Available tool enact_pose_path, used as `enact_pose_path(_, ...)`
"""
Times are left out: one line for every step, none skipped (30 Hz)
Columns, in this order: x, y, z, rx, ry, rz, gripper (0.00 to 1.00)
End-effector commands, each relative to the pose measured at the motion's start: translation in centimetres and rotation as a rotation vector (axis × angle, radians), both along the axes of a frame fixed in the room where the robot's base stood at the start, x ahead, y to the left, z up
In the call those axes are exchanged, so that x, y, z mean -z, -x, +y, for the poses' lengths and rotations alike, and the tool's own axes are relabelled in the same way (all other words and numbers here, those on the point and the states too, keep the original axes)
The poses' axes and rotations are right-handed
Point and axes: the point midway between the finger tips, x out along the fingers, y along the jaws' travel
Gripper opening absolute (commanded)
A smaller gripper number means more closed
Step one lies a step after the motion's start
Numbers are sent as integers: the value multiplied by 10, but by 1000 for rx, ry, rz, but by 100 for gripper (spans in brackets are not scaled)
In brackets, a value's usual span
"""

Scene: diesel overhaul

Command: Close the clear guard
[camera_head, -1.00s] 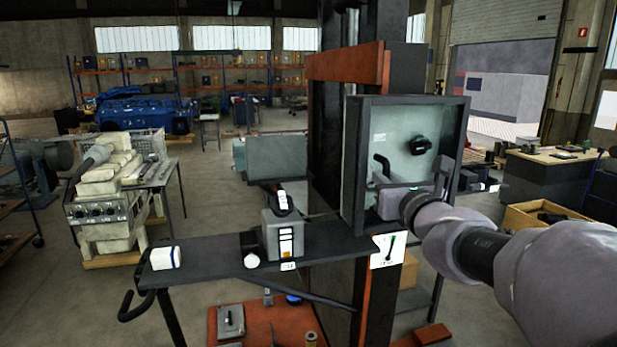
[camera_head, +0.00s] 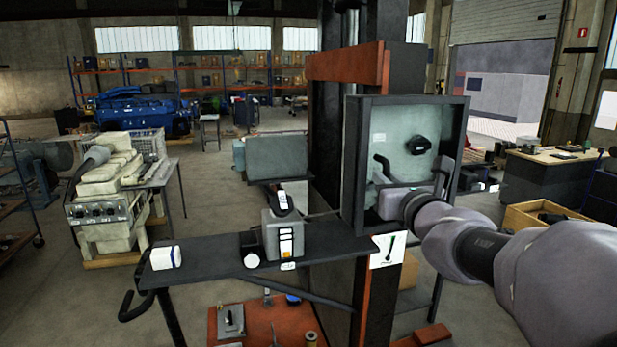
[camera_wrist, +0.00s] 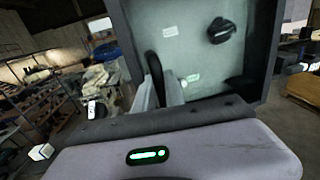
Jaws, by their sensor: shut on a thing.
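The clear guard (camera_head: 402,165) is a see-through pane in a thick dark frame, standing at the front of the red and black press. It carries a black knob (camera_head: 419,146) at its upper right and a dark bar handle (camera_head: 381,164) at its lower left. My gripper (camera_head: 378,180) reaches in from the right at the lower part of the guard and is shut on the handle. In the wrist view, the two fingers (camera_wrist: 160,88) stand on either side of the black handle (camera_wrist: 154,72), and the pane (camera_wrist: 205,55) fills the upper middle. The fingertip contact is partly hidden.
The press's red and dark column (camera_head: 345,65) rises behind the guard. A wooden crate (camera_head: 540,215) stands at right.

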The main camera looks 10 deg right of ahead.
Motion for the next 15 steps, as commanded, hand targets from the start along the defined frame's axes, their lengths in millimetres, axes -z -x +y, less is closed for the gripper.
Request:
enact_pose_path(2,0,0,1,0,3,0)
enact_pose_path(2,0,0,1,0,3,0)
enact_pose_path(2,0,0,1,0,3,0)
enact_pose_path(2,0,0,1,0,3,0)
enact_pose_path(2,0,0,1,0,3,0)
enact_pose_path(2,0,0,1,0,3,0)
enact_pose_path(2,0,0,1,0,3,0)
enact_pose_path(2,0,0,1,0,3,0)
enact_pose_path(2,0,0,1,0,3,0)
enact_pose_path(2,0,0,1,0,3,0)
enact_pose_path(2,-1,0,0,0,3,0)
enact_pose_path(3,-3,1,0,1,3,0)
enact_pose_path(4,-6,1,-1,0,3,0)
enact_pose_path(4,-9,2,-2,1,3,0)
enact_pose_path(4,-14,4,-1,1,2,0)
